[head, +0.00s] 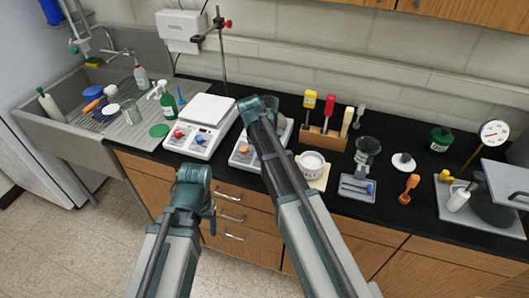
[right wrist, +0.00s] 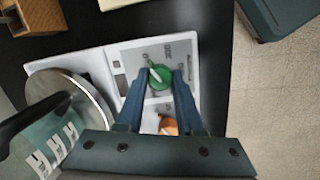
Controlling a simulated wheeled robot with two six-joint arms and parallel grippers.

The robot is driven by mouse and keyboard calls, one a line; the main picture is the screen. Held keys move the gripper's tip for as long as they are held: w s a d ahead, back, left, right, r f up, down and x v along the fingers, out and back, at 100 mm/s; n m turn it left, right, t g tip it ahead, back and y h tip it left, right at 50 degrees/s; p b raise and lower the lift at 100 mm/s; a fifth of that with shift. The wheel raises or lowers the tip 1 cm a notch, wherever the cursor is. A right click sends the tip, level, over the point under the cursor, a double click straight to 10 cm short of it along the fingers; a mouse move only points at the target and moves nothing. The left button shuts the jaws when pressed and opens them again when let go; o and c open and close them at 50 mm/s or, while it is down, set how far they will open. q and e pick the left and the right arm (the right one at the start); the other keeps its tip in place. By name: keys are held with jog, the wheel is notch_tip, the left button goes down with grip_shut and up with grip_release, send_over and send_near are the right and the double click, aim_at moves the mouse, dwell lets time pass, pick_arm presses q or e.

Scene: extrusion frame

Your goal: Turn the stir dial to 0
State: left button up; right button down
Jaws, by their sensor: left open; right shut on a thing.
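The stirrer unit (right wrist: 130,53) under my right gripper has a green dial (right wrist: 160,78) with a white pointer line and an orange dial (right wrist: 168,126). I cannot read which is the stir dial. My right gripper (right wrist: 160,80) is shut on the green dial, with one finger on each side of it. The pointer slants toward the upper left in the right wrist view. In the head view the orange dial (head: 243,149) shows, while my right arm hides the green one. My left gripper (head: 209,207) is open and empty in front of the counter, apart from the dials.
A second white unit (head: 208,108) with red and blue dials stands to the left. A white cup (head: 311,165) and a wooden tool rack (head: 323,138) stand to the right.

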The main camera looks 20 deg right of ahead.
jog(key=c, duration=0.5)
grip_release()
jog(key=shift+c, duration=0.2)
jog(key=shift+r, duration=0.1)
jog(key=w+p+v, duration=0.1)
jog(key=p+v, duration=1.2)
jog(key=shift+s+r, duration=0.3)
jog(key=shift+s, duration=0.15)
jog(key=shift+a, duration=0.15)
jog(key=s+a+f+m+b, duration=0.1)
jog(key=s+a+f+b, duration=0.2)
jog(key=s+f+b, duration=0.2)
jog(key=s+a+f+m+b, duration=0.2)
jog(key=s+f+b, duration=0.3)
jog(key=s, duration=0.5)
jog(key=s+a+f+m+g+y+b, duration=0.1)
jog(key=s+a+f+b, duration=0.4)
jog(key=s+f+b, duration=0.1)
jog(key=shift+s+f, duration=0.45)
jog(key=shift+s, duration=0.8)
